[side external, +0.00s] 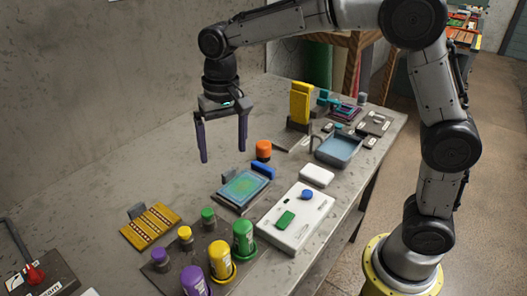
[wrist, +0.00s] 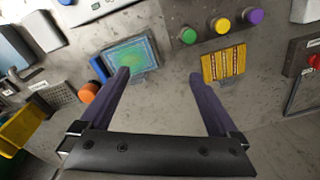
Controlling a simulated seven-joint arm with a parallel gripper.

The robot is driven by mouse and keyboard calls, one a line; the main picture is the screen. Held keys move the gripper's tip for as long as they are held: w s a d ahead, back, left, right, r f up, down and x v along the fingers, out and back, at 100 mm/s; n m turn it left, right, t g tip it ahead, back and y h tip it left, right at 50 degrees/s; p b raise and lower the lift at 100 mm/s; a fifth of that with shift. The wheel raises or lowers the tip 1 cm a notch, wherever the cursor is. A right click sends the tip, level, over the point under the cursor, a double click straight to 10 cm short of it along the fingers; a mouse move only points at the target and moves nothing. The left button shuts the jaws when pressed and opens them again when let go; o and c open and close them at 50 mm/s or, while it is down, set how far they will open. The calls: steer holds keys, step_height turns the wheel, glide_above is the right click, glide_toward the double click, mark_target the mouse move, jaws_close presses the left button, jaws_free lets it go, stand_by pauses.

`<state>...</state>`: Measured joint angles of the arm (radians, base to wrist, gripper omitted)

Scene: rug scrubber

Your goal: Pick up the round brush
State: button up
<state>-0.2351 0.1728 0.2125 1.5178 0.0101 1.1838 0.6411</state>
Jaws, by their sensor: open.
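My gripper (side external: 223,155) is open and empty, pointing down above the table, behind the small patterned rug (side external: 243,187). In the wrist view its fingers (wrist: 160,74) are spread, with bare table between them. My gripper is apart from all of these.
A tall yellow block (side external: 300,103) and blue-grey tray (side external: 338,150) are at the back right. The table's left rear is clear.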

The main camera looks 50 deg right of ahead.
steer(key=w+d+f+m, duration=0.1)
steer(key=w+d+m, duration=0.2)
steer(key=d+m, duration=0.3)
steer(key=w+d+m, duration=0.3)
steer(key=d+m, duration=0.1)
steer(key=d, duration=0.5)
steer(key=m, duration=0.2)
glide_toward(263, 144)
step_height(263, 144, down, 6)
steer(key=shift+s+f, duration=0.1)
steer(key=shift+s, duration=0.1)
steer(key=shift+w+f, duration=0.25)
steer(key=shift+f, duration=1.1)
steer(key=shift+w+f, duration=0.2)
steer(key=shift+f, duration=1.15)
steer(key=shift+r, duration=0.1)
steer(key=c, duration=1.5)
steer(key=shift+r, duration=0.1)
